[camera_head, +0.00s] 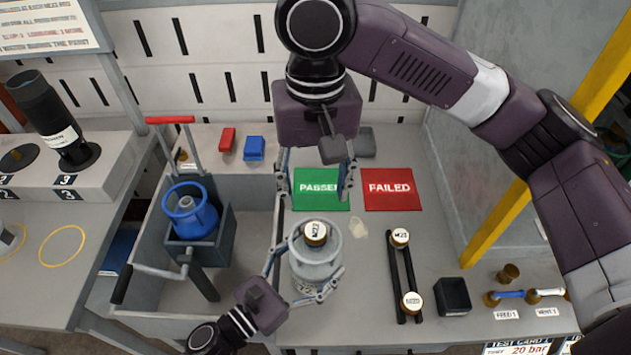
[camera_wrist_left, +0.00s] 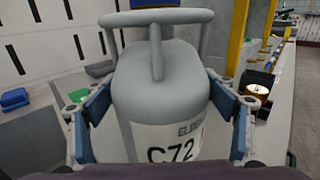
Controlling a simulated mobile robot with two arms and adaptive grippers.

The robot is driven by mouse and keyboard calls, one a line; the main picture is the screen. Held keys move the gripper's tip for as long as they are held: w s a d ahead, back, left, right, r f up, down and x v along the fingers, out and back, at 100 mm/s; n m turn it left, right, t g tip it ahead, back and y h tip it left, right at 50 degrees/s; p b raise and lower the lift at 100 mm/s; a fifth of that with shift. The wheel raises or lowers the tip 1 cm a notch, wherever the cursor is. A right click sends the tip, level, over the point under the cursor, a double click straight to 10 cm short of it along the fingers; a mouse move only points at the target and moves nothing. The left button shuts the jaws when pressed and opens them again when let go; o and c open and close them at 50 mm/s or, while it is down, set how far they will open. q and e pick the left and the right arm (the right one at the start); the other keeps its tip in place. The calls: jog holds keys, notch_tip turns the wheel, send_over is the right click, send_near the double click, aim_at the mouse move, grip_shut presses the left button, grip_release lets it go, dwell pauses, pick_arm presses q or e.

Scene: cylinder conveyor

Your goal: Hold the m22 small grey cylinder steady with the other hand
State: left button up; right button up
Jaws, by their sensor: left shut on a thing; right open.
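The small grey cylinder (camera_head: 315,268) stands upright on the bench, with a round brass M22 fitting (camera_head: 316,233) at its top inside the collar. In the left wrist view the cylinder (camera_wrist_left: 160,90) fills the middle and its label reads C72. My left gripper (camera_head: 311,260) is shut on the cylinder's body from the lower left, one blue-padded finger on each side. My right gripper (camera_head: 314,190) is open and points down above and behind the cylinder, over the green PASSED mat (camera_head: 318,203). Its fingers are apart with nothing seen between them.
A red FAILED mat (camera_head: 391,190) lies right of the green one. Two brass-ended pieces lie on a black rack (camera_head: 403,275). A black box (camera_head: 453,296) stands to its right. A grey trolley with a blue cylinder (camera_head: 190,212) stands left. A yellow-edged wall bounds the right.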

jog(key=shift+r, duration=0.4)
pick_arm(q)
jog(key=o, duration=1.3)
jog(key=shift+o, duration=0.2)
jog(key=shift+a, duration=0.1)
